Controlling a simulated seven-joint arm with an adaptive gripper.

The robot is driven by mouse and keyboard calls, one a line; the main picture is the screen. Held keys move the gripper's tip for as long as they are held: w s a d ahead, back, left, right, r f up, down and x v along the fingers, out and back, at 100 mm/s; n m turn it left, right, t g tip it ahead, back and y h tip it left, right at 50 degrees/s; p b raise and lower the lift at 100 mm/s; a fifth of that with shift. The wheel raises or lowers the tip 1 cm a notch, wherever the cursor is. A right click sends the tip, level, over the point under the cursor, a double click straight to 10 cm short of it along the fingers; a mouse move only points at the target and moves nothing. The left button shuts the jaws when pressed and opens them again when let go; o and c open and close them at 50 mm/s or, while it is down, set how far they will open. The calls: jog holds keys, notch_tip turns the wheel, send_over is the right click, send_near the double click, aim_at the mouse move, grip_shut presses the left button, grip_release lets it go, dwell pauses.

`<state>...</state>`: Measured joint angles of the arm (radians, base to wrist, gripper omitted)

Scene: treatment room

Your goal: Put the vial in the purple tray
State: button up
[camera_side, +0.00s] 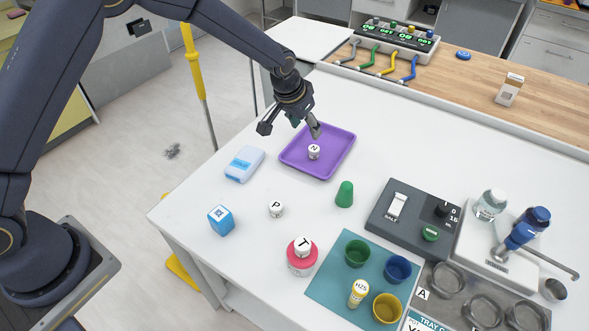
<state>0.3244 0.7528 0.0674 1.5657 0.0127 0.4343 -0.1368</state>
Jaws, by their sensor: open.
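The purple tray (330,166) lies flat on the white table. A small white round piece with a black letter on top (314,152) sits inside it. My gripper (290,129) is open, with its fingers spread at the tray's far-left edge; nothing shows between them. One finger appears close to the lettered piece, but I cannot tell whether they touch. A yellow vial-like container with a white lettered cap (359,292) stands on the teal mat (325,289), well away from my gripper. I cannot tell for certain which piece is the vial.
A red jar (301,256), cups and a grey switch box (413,217) stand nearer and right.

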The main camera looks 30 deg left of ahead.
jog(key=s+a+r+n, duration=0.1)
jog(key=s+a+r, duration=0.4)
jog(key=s+r, duration=0.4)
jog(key=s+a+r, duration=0.5)
jog(key=s+r, duration=0.1)
jog(key=r, duration=0.4)
jog(key=s+a, duration=0.2)
jog(key=s, duration=0.7)
jog(key=s+a+r+t, duration=0.1)
jog(key=s+a, duration=0.1)
jog(key=s, duration=0.8)
jog(key=shift+a+r+n+y, duration=0.2)
jog(key=shift+n+y, duration=0.1)
jog(key=shift+n, duration=0.1)
